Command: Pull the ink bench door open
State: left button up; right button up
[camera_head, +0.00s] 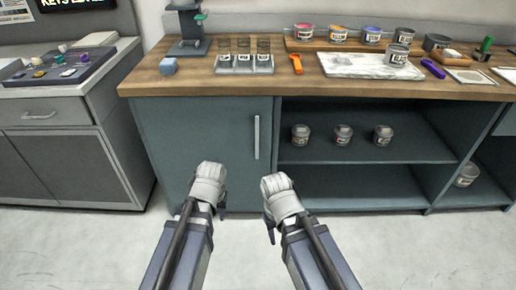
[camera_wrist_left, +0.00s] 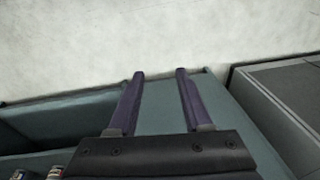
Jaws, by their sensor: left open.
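The ink bench door (camera_head: 205,135) is a teal-grey panel below the wooden top, left of the open shelves. It looks shut. Its pale vertical bar handle (camera_head: 256,137) is near the door's right edge. My left gripper (camera_head: 221,209) is low in front of the door, below and left of the handle and apart from it. The left wrist view shows its two purple fingers (camera_wrist_left: 159,75) spread with nothing between them. My right gripper (camera_head: 270,234) is in front of the bench to the right of the left one. Its fingers are mostly hidden by its wrist.
Open shelves (camera_head: 350,150) right of the door hold several small jars (camera_head: 343,134). The wooden bench top (camera_head: 200,85) carries jars, a marble slab (camera_head: 350,66) and tools. A grey drawer cabinet (camera_head: 60,155) stands at the left. The floor (camera_head: 80,245) in front is clear.

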aim_at(257, 130)
pick_arm(q)
jog(key=w+a+f+n+t+y+b, duration=0.3)
jog(key=w+a+f+t+b, duration=0.15)
jog(key=w+f+b, duration=0.5)
jog(key=w+d+r+t+y+b, duration=0.1)
jog(key=w+d+r+t, duration=0.25)
jog(key=w+r, duration=0.3)
jog(key=w+d+r+t+b, duration=0.1)
jog(key=w+d+r+t, duration=0.1)
jog(key=w+r+t, duration=0.4)
jog(key=w+d+r+m+t+h, duration=0.1)
jog(key=w+d+r+h, duration=0.15)
jog(key=d, duration=0.35)
jog(key=w+d+r+m+t+h, duration=0.2)
jog(key=d+r+h, duration=0.1)
jog(key=d, duration=0.3)
jog(key=shift+w+d+f, duration=0.1)
jog(key=shift+w+f, duration=0.05)
jog(key=shift+w, duration=1.8)
jog(key=shift+w+f, duration=0.1)
jog(key=shift+w, duration=1.85)
pick_arm(e)
notch_tip(257, 130, down, 14)
jog(key=w+a, duration=0.1)
jog(key=shift+w+r, duration=0.15)
jog(key=shift+w, duration=0.2)
jog(key=shift+a, duration=0.1)
pick_arm(q)
grip_shut()
